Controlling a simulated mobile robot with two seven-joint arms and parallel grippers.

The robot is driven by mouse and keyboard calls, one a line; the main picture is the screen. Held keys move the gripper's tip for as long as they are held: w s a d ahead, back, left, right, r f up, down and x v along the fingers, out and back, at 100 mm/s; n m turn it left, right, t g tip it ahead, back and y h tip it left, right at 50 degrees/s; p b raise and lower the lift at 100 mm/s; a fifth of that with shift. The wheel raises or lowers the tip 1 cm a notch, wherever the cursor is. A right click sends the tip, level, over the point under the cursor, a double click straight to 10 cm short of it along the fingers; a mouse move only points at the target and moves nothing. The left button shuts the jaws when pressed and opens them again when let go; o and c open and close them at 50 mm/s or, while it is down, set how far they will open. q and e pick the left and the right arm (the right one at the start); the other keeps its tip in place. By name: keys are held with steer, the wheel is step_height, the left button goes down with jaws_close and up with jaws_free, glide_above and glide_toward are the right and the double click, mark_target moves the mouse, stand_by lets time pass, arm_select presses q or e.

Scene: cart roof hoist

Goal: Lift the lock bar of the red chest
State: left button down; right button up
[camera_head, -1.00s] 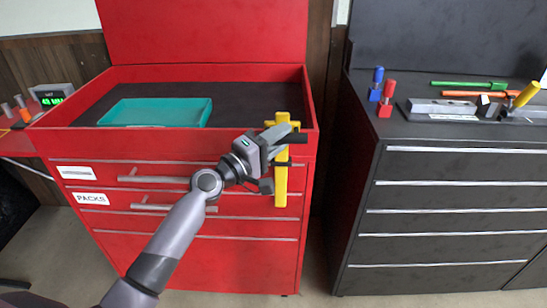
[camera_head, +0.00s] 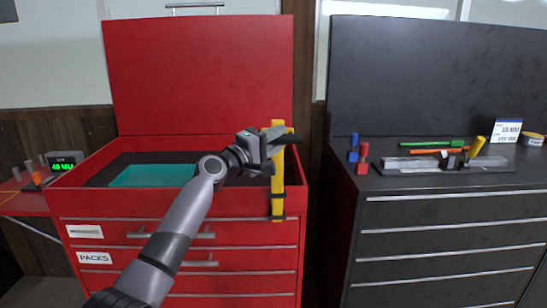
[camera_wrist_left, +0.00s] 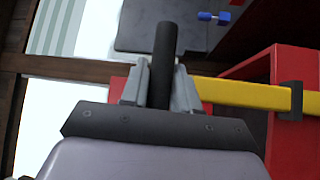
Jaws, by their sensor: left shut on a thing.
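The red chest (camera_head: 180,285) stands at the left with its lid (camera_head: 195,75) open. Its yellow lock bar (camera_head: 277,180) stands upright at the front right corner, mostly above the front rim, with its lower end in black brackets. My left gripper (camera_head: 272,146) is at the upper part of the bar, shut on its black handle. In the left wrist view the black handle (camera_wrist_left: 164,60) is between the fingers, and the yellow bar (camera_wrist_left: 240,93) runs right to a black bracket (camera_wrist_left: 291,101). My right gripper is not in view.
A teal tray (camera_head: 150,176) lies inside the chest. A dark cabinet (camera_head: 450,245) stands to the right across a narrow gap, with blue, red, green, orange and yellow tools on top. A green-lit display (camera_head: 64,164) is at the far left.

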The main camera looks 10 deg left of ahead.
arm_select(q)
steer(key=shift+a+r+p, duration=0.1)
steer(key=shift+r+p, duration=0.35)
steer(key=shift+r, duration=1.2)
steer(key=c, duration=1)
jaws_free()
steer(key=shift+o, duration=0.2)
steer(key=shift+f, duration=0.2)
steer(key=shift+s+f, duration=0.1)
steer(key=shift+s, duration=0.05)
steer(key=r+v, duration=0.1)
steer(key=v, duration=0.5)
steer(key=shift+s+a+f, duration=0.2)
steer(key=shift+s+f, duration=0.2)
steer(key=shift+f, duration=0.05)
